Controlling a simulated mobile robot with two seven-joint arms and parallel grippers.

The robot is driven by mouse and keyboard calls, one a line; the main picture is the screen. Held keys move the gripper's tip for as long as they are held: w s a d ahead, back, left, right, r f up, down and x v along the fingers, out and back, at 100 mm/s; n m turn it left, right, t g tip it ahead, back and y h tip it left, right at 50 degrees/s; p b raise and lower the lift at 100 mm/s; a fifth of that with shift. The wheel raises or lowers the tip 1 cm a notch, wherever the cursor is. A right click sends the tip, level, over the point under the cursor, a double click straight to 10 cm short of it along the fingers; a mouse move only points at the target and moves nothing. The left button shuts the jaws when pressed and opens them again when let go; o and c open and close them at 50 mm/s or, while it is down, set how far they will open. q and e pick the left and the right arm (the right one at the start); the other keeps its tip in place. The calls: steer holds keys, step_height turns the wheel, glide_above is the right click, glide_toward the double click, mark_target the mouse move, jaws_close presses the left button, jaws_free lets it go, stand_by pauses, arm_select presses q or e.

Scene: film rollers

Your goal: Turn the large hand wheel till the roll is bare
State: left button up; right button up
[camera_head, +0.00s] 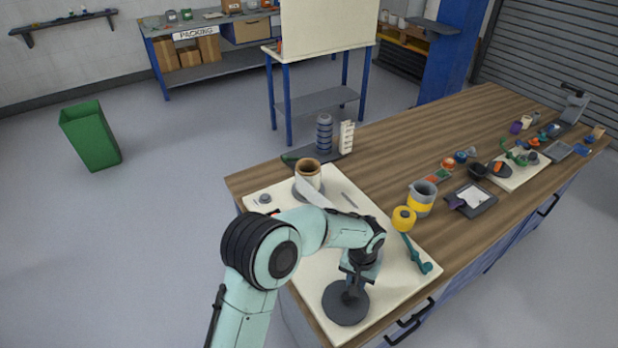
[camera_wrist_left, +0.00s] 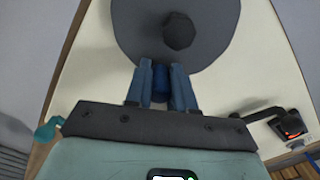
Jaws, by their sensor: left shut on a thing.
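The large hand wheel (camera_head: 345,308) is a flat dark grey disc near the front of the cream board (camera_head: 402,277). In the left wrist view the wheel (camera_wrist_left: 128,25) shows a dark hub. My left gripper (camera_wrist_left: 161,80) is shut on the wheel's blue upright handle (camera_wrist_left: 161,88), off centre near the rim. In the head view the gripper (camera_head: 352,290) is over the wheel, and the handle is mostly hidden. The roll (camera_head: 308,172) stands at the board's far end, brown with a dark opening. A pale strip (camera_head: 312,194) runs from it behind my arm. My right gripper is not in view.
A yellow roller (camera_head: 403,218) and a teal lever (camera_head: 417,256) are right of my arm. A grey-and-yellow cup (camera_head: 421,199) stands behind them. A dark tray (camera_head: 470,199) and several small items fill the bench's right side. A dark device with a red light (camera_wrist_left: 290,124) is beside the gripper.

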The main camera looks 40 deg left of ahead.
arm_select(q)
steer(key=shift+s+a, duration=0.15)
steer(key=shift+s, duration=0.05)
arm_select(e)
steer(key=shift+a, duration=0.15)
